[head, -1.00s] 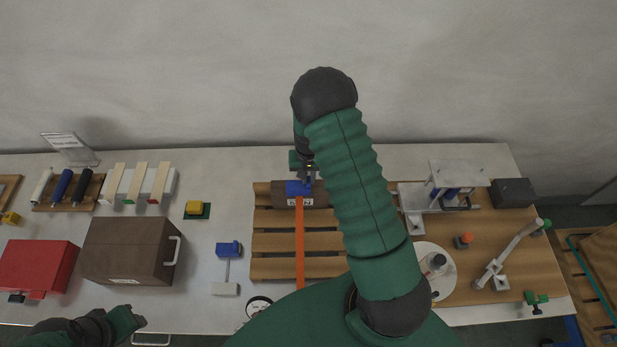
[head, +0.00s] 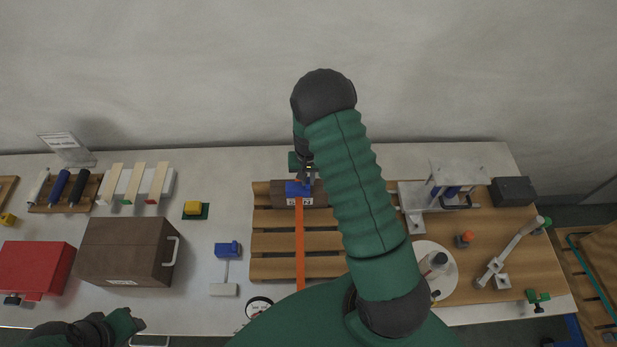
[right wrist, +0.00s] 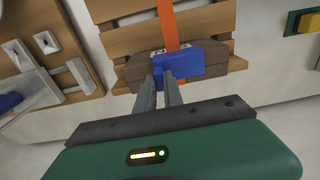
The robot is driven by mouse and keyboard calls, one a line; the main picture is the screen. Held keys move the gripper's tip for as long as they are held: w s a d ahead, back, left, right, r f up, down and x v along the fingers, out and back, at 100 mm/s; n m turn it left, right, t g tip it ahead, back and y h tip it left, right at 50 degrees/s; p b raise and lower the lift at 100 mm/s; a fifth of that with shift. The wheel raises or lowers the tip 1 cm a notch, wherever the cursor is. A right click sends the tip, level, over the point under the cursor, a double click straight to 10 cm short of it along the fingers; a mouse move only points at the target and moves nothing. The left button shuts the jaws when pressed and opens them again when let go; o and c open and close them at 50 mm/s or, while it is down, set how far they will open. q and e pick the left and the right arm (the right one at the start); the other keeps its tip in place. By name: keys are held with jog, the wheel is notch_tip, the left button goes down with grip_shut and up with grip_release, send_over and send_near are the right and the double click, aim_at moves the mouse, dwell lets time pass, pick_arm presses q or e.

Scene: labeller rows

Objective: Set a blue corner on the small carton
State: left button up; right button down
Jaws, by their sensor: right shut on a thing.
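The small carton (head: 318,194) is a brown box lying on the far end of a slatted wooden pallet (head: 270,268). An orange strap (head: 299,245) runs from it toward me. A blue corner (head: 296,188) sits at the carton's top edge, over the strap. In the right wrist view the blue corner (right wrist: 182,66) is at the tips of my right gripper (right wrist: 166,76), which is shut on it, against the carton (right wrist: 135,68). Whether it rests fully on the carton is unclear. Another blue corner (head: 228,249) lies on the table left of the pallet.
A large brown box (head: 125,250) and a red box (head: 35,268) stand at the left. A yellow block (head: 193,208) on a green pad lies left of the pallet. A metal stand (head: 455,175) and a black block (head: 513,191) are at the right.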

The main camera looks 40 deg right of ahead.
jog(key=shift+a+f, duration=0.1)
jog(key=shift+f, duration=0.25)
jog(key=shift+d+f+b, duration=0.3)
jog(key=shift+f+b, duration=0.3)
jog(key=shift+b, duration=0.05)
jog(key=shift+f, duration=0.1)
jog(key=shift+a+f+b, duration=0.2)
jog(key=shift+f+b, duration=0.1)
jog(key=c, duration=1.6)
grip_release()
jog(key=shift+o, duration=1.1)
jog(key=shift+d, duration=0.1)
notch_tip(320, 180, up, 17)
jog(key=b, duration=0.3)
jog(key=shift+s+a+b, duration=0.25)
jog(key=shift+b, duration=0.05)
